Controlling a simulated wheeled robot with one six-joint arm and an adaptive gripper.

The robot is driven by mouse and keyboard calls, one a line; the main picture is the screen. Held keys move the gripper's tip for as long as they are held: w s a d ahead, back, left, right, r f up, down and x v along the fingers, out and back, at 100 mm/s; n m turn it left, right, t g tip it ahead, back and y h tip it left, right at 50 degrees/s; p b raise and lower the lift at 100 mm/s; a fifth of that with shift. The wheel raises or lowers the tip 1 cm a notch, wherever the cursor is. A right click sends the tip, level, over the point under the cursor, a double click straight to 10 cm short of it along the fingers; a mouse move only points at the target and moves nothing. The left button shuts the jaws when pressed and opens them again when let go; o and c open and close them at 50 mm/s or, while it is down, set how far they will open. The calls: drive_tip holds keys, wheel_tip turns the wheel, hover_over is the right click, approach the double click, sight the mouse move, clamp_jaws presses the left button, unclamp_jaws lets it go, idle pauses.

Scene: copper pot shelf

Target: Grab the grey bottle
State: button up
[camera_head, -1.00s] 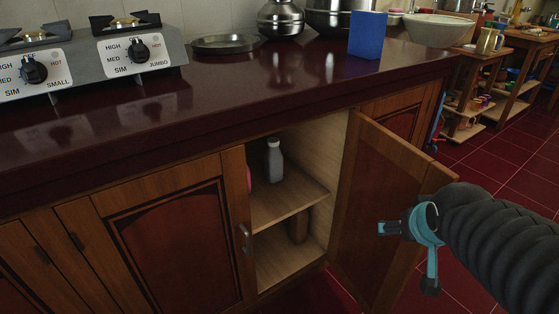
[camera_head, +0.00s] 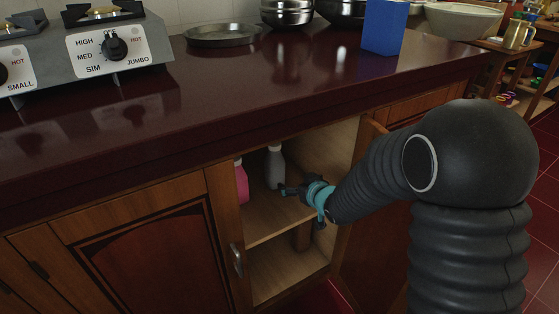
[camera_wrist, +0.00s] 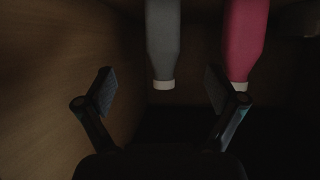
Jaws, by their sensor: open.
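The grey bottle (camera_head: 274,168) stands upright on the upper shelf (camera_head: 268,219) inside the open cabinet. My gripper (camera_head: 287,190) is at the cabinet opening, just in front and to the right of the bottle, and covers part of its lower right side. In the wrist view the grey bottle (camera_wrist: 163,45) appears upside down, ahead of and between the two spread fingers of my gripper (camera_wrist: 158,88). The fingers are open and empty, and the bottle looks apart from them.
A pink bottle (camera_head: 241,183) stands left of the grey one; in the wrist view it (camera_wrist: 245,42) is on the right, near one finger. The open cabinet door (camera_head: 372,240) is on the right, under my arm. The dark red countertop (camera_head: 230,105) overhangs the opening.

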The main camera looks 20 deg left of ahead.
sight(279, 172)
drive_tip(key=shift+y, duration=0.3)
drive_tip(key=x, duration=0.9)
drive_tip(key=shift+s+a, duration=0.25)
drive_tip(key=shift+s, duration=0.05)
drive_tip(key=shift+w+x, duration=0.25)
drive_tip(key=shift+x, duration=2.95)
drive_tip(key=shift+d+r, duration=0.15)
drive_tip(key=c, duration=1.3)
